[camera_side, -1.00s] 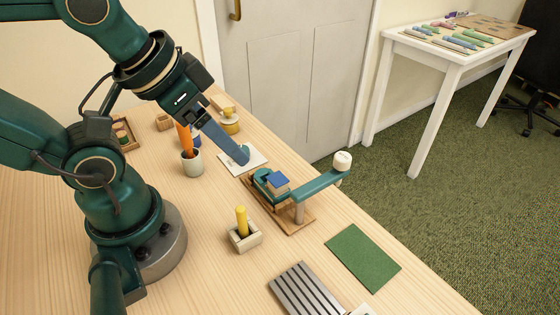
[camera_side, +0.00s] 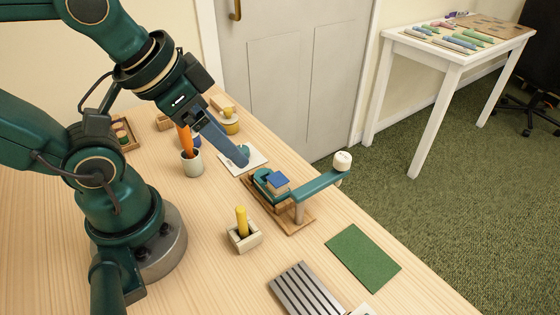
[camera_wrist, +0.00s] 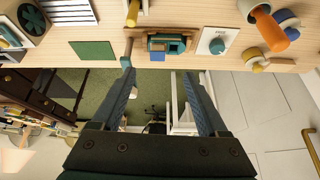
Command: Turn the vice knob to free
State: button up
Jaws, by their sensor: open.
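A small teal round knob (camera_wrist: 217,46) sits on a white square plate (camera_wrist: 228,34) on the bench. In the side view the plate (camera_side: 259,157) lies behind my fingertips, which partly cover the knob. Beside it is the teal vice (camera_side: 262,182) on a wooden base, with a blue-topped block (camera_side: 278,181) at its jaws. The vice also shows in the wrist view (camera_wrist: 165,45). A teal arm runs from it to a white round end (camera_side: 342,160). My gripper (camera_side: 243,161) is open and empty; its fingers (camera_wrist: 160,76) are apart in the wrist view. I cannot tell its height above the plate.
A cup (camera_side: 192,164) with an orange-handled tool stands left of the plate. A yellow peg (camera_side: 241,220) stands in a small holder. A green mat (camera_side: 362,257) and a grey slotted block (camera_side: 305,291) lie at the near end. A yellow-based object (camera_side: 229,123) is farther back.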

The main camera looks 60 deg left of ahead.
jog(key=m, duration=0.1)
jog(key=m+g, duration=0.5)
jog(key=m, duration=0.4)
send_over(241, 149)
notch_tip(241, 149, down, 9)
jog(key=shift+w+d+r, duration=0.1)
jog(key=shift+w, duration=0.05)
jog(key=shift+f+g, duration=0.3)
jog(key=shift+f, duration=2.45)
